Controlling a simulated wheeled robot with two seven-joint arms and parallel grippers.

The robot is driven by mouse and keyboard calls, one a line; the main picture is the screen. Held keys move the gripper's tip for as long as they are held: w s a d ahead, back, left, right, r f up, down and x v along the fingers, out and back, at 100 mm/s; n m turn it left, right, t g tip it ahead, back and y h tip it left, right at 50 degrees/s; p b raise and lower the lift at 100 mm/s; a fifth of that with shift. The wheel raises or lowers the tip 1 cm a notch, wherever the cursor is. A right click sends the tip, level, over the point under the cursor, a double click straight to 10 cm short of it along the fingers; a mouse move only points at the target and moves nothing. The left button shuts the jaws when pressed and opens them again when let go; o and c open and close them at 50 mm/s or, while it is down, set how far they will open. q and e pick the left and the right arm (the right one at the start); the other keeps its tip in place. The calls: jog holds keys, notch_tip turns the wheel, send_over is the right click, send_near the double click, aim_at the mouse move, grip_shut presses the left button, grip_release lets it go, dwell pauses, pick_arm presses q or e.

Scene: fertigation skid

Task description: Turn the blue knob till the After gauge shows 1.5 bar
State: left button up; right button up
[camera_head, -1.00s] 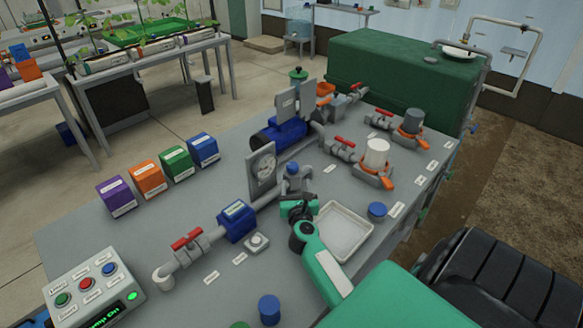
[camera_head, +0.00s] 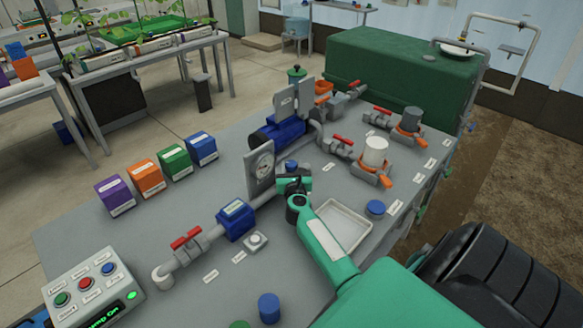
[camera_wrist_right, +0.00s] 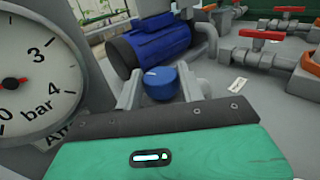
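The blue knob (camera_head: 291,165) sits on the pipe just right of the gauge plate; in the wrist view the knob (camera_wrist_right: 161,85) shows a pale mark on top. My right gripper (camera_head: 293,181) is at the knob, its two fingers standing on either side of it. It looks open, with a narrow gap at the right finger; contact at the left finger is unclear. The gauge (camera_head: 262,166) is too small to read in the head view. In the wrist view the gauge dial (camera_wrist_right: 40,75) is cut off at the left, with 3, 4, "bar" and a partly hidden "Aft..." label; its reading is unclear. My left gripper is out of view.
A blue pump (camera_head: 277,132) lies behind the knob. Red-handled valves (camera_head: 338,142) and a white-topped filter (camera_head: 375,151) stand to the right. A white tray (camera_head: 368,232) is beside my right arm. A control box (camera_head: 92,288) stands front left.

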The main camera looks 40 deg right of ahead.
jog(key=c, duration=0.4)
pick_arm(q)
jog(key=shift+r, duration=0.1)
